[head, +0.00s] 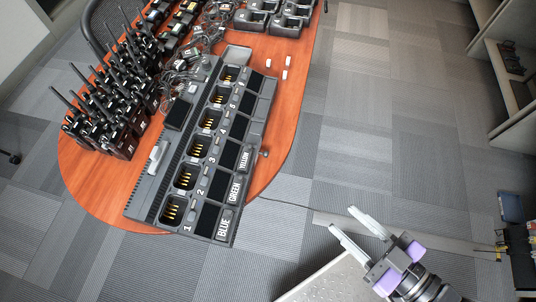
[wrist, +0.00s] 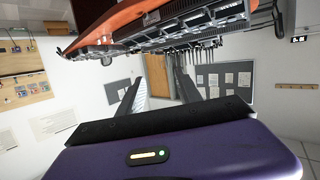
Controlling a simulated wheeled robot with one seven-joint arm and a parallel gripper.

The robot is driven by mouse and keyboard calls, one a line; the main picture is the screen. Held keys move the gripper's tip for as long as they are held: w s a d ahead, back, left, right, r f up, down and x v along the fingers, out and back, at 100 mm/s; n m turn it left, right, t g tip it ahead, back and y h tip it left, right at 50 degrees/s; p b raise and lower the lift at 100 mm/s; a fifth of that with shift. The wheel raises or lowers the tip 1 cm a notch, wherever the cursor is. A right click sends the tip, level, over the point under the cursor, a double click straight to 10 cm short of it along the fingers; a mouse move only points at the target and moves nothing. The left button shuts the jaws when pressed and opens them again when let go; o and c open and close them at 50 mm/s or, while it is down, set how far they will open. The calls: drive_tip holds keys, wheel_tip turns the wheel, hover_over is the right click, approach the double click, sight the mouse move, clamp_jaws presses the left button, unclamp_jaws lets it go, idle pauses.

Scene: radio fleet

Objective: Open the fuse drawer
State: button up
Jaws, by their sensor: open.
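A long dark grey charger (head: 205,150) with a row of numbered empty bays lies on the orange table (head: 90,190). A small grey knob (head: 264,153) sticks out at its right side, near the table edge. It may belong to the fuse drawer; I cannot make out a drawer front or tell whether it is open. My gripper (head: 344,221) is open and empty, to the lower right of the charger and clear of the table.
Several radios with antennas (head: 110,105) stand on the table's left. Tangled cables (head: 185,72) and several black chargers (head: 287,20) lie at the back. Small white pieces (head: 285,75) lie beside the grey charger. Carpet (head: 345,150) right of the table is clear; shelves (head: 505,65) stand far right.

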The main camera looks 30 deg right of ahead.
drive_tip(key=w+d+f+n+y+b, duration=0.2)
drive_tip(key=w+d+f+n, duration=0.15)
drive_tip(key=f, duration=0.35)
drive_tip(key=n+g+y+b, duration=0.1)
drive_tip(key=n+y+b, duration=0.35)
drive_tip(key=y, duration=0.25)
approach(271, 158)
wheel_tip(271, 158, up, 2)
drive_tip(key=w+a, duration=0.1)
drive_tip(key=shift+p+x, duration=0.55)
drive_tip(key=shift+x, duration=3.75)
drive_tip(key=shift+r, duration=0.15)
clamp_jaws()
drive_tip(key=shift+m, duration=0.3)
